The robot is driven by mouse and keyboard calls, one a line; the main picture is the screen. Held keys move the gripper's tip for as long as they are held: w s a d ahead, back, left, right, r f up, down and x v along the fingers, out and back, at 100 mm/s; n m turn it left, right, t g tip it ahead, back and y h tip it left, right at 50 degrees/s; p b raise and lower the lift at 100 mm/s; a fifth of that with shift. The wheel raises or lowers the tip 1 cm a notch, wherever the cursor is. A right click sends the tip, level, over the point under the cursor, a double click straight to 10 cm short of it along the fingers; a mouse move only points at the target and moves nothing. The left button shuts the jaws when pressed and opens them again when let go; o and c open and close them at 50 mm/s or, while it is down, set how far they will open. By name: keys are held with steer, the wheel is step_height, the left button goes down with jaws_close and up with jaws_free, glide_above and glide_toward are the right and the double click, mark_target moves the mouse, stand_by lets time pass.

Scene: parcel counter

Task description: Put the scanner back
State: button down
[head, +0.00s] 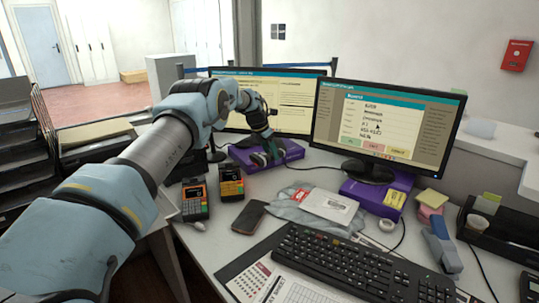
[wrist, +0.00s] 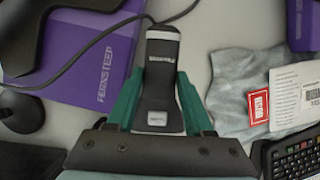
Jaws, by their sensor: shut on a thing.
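In the head view my gripper (head: 268,143) is in front of the left monitor, by the purple box; the scanner is small and mostly hidden there. I cannot make out a scanner holder clearly; a dark rounded object (wrist: 20,112) is partly visible at the wrist view's left edge.
Purple boxes (head: 240,158) stand under both monitors (head: 387,125). Two card terminals (head: 194,198), a phone (head: 249,217), a grey plastic mailer (head: 295,213) and a keyboard (head: 350,264) crowd the counter. Black trays (head: 510,222) stand at right. A little bare counter shows around the phone.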

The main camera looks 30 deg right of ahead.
steer(key=shift+f+b, duration=1.5)
steer(key=shift+f, duration=1.7)
steer(key=shift+f+b, duration=0.4)
steer(key=shift+f, duration=0.15)
steer(key=shift+c, duration=1)
jaws_free()
